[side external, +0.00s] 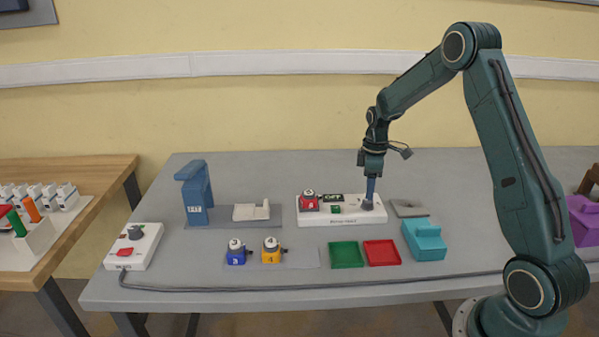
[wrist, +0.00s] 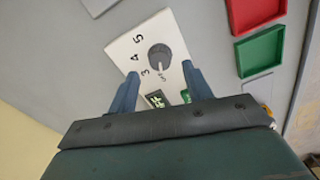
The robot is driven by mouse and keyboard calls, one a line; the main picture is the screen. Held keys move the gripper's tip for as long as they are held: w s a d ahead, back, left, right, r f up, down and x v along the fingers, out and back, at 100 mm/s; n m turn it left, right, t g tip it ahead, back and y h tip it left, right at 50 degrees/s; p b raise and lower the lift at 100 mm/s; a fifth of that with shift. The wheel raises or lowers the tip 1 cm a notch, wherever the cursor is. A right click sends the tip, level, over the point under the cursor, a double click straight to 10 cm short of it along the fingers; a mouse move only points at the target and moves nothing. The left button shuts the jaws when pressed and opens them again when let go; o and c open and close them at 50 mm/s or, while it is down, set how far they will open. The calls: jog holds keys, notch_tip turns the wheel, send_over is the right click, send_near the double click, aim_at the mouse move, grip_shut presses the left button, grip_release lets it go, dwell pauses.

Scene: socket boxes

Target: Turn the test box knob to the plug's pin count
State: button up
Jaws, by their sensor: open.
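The test box (side external: 345,219) is a long white box on the grey table. A red plug (side external: 309,202) sits at its left end; its number is too small to read surely. The dark grey knob (side external: 367,205) is at the right end and also shows in the wrist view (wrist: 160,57). There its pale pointer line is toward the "OFF" mark, with 3, 4 and 5 printed around it. My gripper (side external: 371,195) points down over the knob. In the wrist view its blue fingers (wrist: 160,72) are apart, one toward each side of the knob, apparently not touching it.
Blue (side external: 236,256) and yellow (side external: 271,254) plugs stand in front of the test box. Green (side external: 346,255) and red (side external: 382,253) trays and a teal block (side external: 424,241) are nearby. A blue stand (side external: 196,195) is left. A white switch box (side external: 133,247) has a cable along the front.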

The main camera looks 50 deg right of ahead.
aim_at(368, 204)
jog(key=shift+f, duration=2.4)
jog(key=c, duration=1)
